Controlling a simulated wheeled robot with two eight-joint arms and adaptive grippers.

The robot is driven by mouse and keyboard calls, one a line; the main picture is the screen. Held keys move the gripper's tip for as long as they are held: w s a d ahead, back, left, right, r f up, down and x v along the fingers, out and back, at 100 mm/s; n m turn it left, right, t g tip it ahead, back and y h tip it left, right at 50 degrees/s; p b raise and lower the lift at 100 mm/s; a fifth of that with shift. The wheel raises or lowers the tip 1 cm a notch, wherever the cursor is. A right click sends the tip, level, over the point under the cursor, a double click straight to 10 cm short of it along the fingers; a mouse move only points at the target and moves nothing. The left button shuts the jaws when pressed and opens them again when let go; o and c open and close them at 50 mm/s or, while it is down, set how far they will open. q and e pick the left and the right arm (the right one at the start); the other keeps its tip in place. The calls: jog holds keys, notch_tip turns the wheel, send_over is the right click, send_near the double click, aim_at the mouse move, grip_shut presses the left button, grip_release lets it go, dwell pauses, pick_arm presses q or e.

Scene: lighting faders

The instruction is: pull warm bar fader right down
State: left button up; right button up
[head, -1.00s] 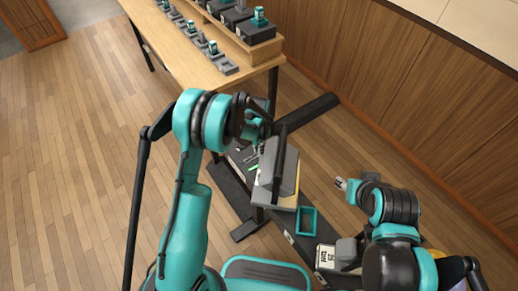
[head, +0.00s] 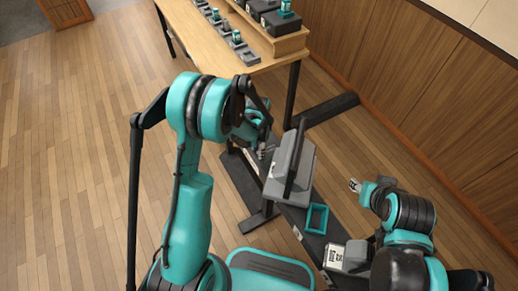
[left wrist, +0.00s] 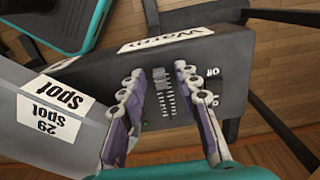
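The dark fader box with the upside-down "Warm" label (left wrist: 165,41) fills the middle of the left wrist view. A ribbed fader (left wrist: 161,80) sits in its slot beside a printed scale. My left gripper (left wrist: 160,70) is open. Its purple and white fingers stand on either side of the fader, and I cannot tell whether they touch the box. In the head view my left gripper (head: 263,150) is at the left side of the grey fader unit (head: 292,165), whose controls are hidden. My right gripper (head: 355,186) hangs apart to the right, too small to read its opening.
A teal open frame (head: 317,219) and a white labelled box (head: 334,256) lie right of the unit. A wooden table (head: 215,60) with several devices stands behind. Open floor lies left.

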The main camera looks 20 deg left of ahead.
pick_arm(q)
notch_tip(320, 180, up, 12)
dwell(0.6)
